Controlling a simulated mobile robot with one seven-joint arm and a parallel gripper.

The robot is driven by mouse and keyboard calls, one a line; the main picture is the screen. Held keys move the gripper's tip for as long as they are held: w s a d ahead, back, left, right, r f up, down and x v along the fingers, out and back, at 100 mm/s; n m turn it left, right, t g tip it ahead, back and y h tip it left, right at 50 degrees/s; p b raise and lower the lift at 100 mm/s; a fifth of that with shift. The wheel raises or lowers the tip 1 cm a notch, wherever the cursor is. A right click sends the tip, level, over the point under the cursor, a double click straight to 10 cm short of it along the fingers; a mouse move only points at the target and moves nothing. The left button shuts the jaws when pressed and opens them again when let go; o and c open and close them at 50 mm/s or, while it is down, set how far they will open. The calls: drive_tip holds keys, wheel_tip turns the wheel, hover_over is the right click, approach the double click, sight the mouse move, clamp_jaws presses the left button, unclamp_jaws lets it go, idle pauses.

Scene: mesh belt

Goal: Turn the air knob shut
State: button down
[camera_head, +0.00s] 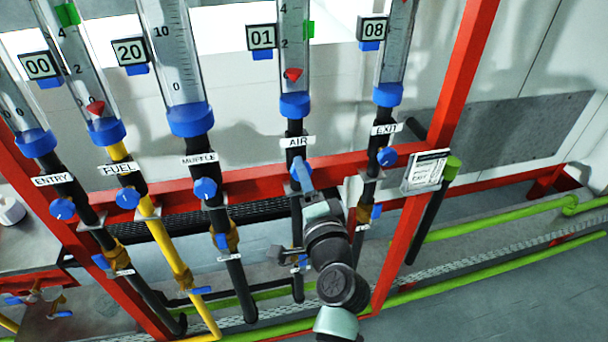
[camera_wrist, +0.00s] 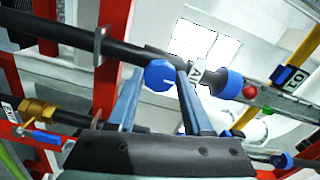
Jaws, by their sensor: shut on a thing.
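The air knob (camera_wrist: 161,75) is a round blue knob on a black pipe, with a pale line on its face. In the head view it lies under the white AIR label (camera_head: 296,141), mostly hidden by my fingers. My gripper (camera_head: 303,174) reaches up from below right. In the wrist view my two blue-grey gripper fingers (camera_wrist: 157,82) stand on either side of the knob, shut on it. A green marker (camera_head: 309,29) sits higher, and the air display (camera_head: 262,37) reads 01.
Similar blue knobs for muffle (camera_head: 205,188), fuel (camera_head: 127,198) and entry (camera_head: 62,208) stand to the left. The exit knob (camera_head: 387,156) is close on the right. A red post (camera_head: 440,120) and a hanging tag (camera_head: 427,171) stand further right.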

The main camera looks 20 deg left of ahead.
drive_tip(key=shift+m, duration=0.3)
drive_tip(key=shift+c, duration=1.5)
unclamp_jaws()
drive_tip(key=b+v, duration=0.3)
drive_tip(key=v, duration=1)
